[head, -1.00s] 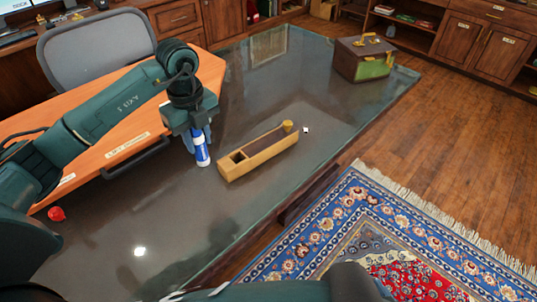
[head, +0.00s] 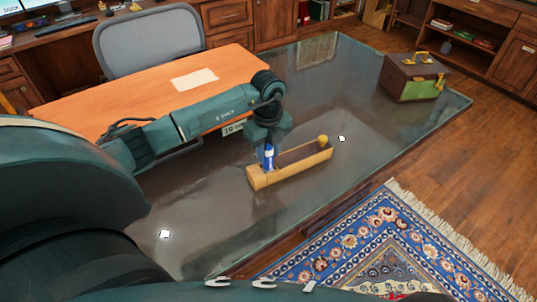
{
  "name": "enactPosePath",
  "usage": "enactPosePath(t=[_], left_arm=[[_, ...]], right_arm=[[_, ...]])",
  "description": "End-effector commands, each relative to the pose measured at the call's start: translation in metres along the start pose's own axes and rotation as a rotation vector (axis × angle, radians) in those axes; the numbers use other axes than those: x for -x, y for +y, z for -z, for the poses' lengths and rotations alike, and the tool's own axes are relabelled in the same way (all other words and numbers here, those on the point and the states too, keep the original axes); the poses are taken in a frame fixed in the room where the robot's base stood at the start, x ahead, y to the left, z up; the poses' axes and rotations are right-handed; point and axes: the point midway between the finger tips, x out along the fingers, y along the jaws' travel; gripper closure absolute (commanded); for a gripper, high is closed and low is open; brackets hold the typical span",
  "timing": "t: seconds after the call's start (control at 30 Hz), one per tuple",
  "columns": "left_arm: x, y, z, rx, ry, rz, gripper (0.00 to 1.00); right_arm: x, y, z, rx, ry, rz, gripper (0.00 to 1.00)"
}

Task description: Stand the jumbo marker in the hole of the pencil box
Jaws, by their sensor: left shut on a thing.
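The jumbo marker (head: 269,158) is blue with a white lower part, upright below my left gripper (head: 269,145). My left gripper is shut on it, pointing down from above. The pencil box (head: 300,167) is a long yellowish wooden box on the glass table, with a dark top and a round yellow knob at its far right end. The marker's lower end is at the box's near left end, where the hole is. The gripper and marker cover the hole, and I cannot tell how deep the tip sits. My right gripper is not in view.
The glass tabletop (head: 370,140) is clear around the box. A brown and green chest (head: 415,78) stands at its far right. An orange wooden desk (head: 150,95) with a paper and a grey chair (head: 150,40) are behind. A patterned rug (head: 390,235) lies at the lower right.

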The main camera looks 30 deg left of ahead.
Motion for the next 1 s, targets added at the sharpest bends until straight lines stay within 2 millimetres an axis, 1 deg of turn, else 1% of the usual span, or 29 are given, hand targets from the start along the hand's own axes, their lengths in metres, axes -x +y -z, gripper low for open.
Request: enactPosePath(t=[0.03, 0.13, 0.43, 0.47, 0.7, 0.73, 0.93, 1.0], left_arm=[[-0.009, 0.0, 0.001, -0.001, 0.003, -0.003, 0.94], [-0.018, 0.0, 0.001, -0.001, 0.002, 0.0, 0.94], [-0.021, 0.0, 0.0, -0.001, 0.0, 0.0, 0.94], [-0.022, 0.0, 0.0, -0.001, 0.0, 0.0, 0.71], [-0.021, 0.0, 0.0, -0.001, 0.0, 0.0, 0.52], [-0.021, 0.0, 0.0, -0.001, 0.0, 0.0, 0.5], [-0.02, 0.0, 0.0, 0.0, 0.0, 0.0, 0.5], [-0.017, 0.0, 0.0, -0.001, 0.0, 0.001, 0.5]], right_arm=[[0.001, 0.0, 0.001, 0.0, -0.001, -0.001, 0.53], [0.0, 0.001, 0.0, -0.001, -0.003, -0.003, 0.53], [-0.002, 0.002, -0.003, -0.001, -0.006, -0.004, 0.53], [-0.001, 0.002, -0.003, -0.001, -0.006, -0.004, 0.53], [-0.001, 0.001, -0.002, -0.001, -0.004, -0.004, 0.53], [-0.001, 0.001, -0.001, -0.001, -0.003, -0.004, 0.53], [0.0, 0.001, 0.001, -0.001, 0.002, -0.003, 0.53], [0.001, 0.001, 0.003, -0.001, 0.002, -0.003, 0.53]])
